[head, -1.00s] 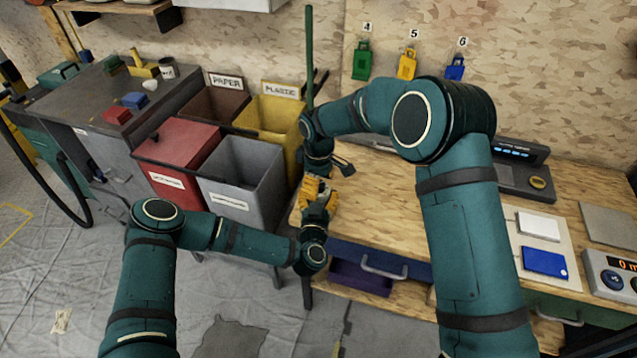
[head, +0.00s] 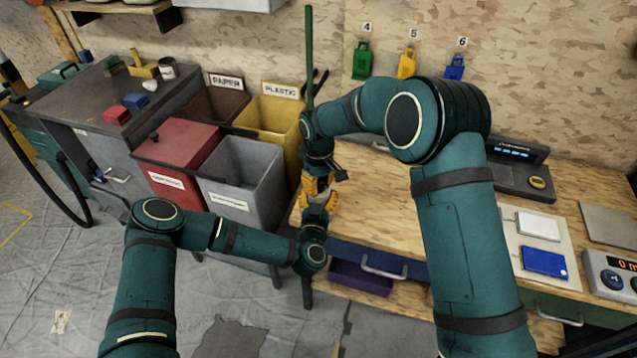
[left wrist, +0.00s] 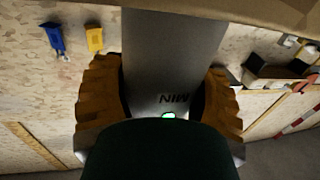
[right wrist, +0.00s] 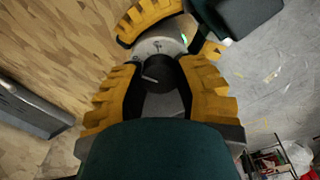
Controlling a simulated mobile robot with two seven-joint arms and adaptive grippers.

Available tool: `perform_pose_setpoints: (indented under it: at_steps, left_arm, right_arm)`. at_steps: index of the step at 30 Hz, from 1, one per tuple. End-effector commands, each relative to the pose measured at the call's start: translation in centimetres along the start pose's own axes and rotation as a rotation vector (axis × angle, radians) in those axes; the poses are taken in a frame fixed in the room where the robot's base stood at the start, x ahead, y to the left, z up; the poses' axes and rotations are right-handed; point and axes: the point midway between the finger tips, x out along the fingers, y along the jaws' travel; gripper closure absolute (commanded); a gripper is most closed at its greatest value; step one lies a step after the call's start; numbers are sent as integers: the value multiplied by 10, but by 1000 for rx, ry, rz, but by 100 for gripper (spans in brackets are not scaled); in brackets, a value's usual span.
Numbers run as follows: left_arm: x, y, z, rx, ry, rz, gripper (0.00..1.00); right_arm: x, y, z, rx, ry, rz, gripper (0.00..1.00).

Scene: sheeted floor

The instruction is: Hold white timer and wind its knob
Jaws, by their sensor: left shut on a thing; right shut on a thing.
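The white timer (left wrist: 172,60) fills the middle of the left wrist view, with upside-down "MIN" lettering and a small green light. My left gripper (left wrist: 163,85) is shut on its body, one yellow finger on each side. In the right wrist view the timer's pale face (right wrist: 160,46) shows with its dark knob (right wrist: 164,74). My right gripper (right wrist: 160,92) is shut on this knob, with fingers on both sides. In the head view my left gripper (head: 317,209) and right gripper (head: 318,183) meet closely. The timer is mostly hidden there.
The grippers are by the left end of the wooden workbench (head: 380,215). A grey bin (head: 240,180), a red bin (head: 180,155) and a yellow bin (head: 270,120) stand left of them. A blue drawer (head: 375,258) is below the bench top.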

Motion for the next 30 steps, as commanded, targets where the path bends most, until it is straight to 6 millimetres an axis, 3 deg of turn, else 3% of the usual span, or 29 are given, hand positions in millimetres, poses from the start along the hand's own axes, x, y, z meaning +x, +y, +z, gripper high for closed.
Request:
perform_pose_setpoints:
  at_steps: [8,9,11,12,23,30]
  left_arm:
    - [0,1,0,0,0,1,79]
    - [0,1,0,0,0,1,79]
    - [0,1,0,0,1,1,79]
    - [0,0,0,0,0,1,79]
    - [0,0,0,0,0,1,80]
    - [0,0,0,0,0,0,80]
  right_arm:
    - [0,0,-1,9,2,-1,100]
    - [0,0,-1,9,2,-1,60]
    - [0,0,-1,8,2,-1,39]
    - [0,0,0,8,2,-1,34]
    - [-4,0,-1,8,2,0,34]
    - [-41,0,-1,8,5,1,34]
